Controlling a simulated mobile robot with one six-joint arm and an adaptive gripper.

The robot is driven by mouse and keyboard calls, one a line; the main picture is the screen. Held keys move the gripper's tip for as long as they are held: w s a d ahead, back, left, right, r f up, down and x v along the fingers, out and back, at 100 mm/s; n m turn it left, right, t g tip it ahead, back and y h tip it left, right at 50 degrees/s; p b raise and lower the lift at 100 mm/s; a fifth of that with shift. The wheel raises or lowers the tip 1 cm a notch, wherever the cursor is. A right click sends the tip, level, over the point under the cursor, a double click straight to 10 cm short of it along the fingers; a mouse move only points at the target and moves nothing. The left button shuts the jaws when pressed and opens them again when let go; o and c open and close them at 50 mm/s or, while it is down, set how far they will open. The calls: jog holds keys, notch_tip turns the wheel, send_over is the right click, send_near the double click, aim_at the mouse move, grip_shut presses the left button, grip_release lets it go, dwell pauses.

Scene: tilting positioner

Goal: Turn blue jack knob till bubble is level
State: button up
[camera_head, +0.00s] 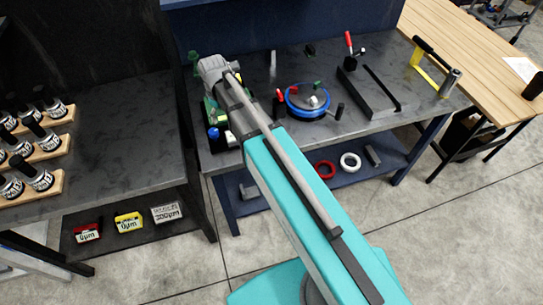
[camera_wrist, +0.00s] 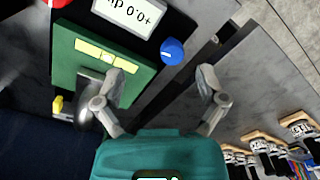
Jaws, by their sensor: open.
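In the wrist view the blue jack knob (camera_wrist: 172,51) with a white mark sits beside the corner of a green plate (camera_wrist: 75,75). A yellow level vial (camera_wrist: 100,53) lies on the plate; its bubble is too small to make out. My gripper (camera_wrist: 160,82) is open and empty. The knob lies ahead of the gap between its fingertips, apart from both. In the head view the blue knob (camera_head: 213,133) shows at the bench's left end, and my arm hides most of the green positioner (camera_head: 210,108). My fingers are hidden there.
A white display (camera_wrist: 130,14) with upside-down, partly cut-off text stands by the plate. A yellow knob (camera_wrist: 58,104) is at the plate's other edge.

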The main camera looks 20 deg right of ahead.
jog(key=s+d+f+m+b, duration=0.7)
jog(key=s+d+f+b, duration=0.2)
jog(key=s+d, duration=0.4)
jog(key=shift+s+d+f, duration=0.2)
jog(key=shift+s+f, duration=0.2)
jog(key=shift+s, duration=0.1)
dwell(3.8)
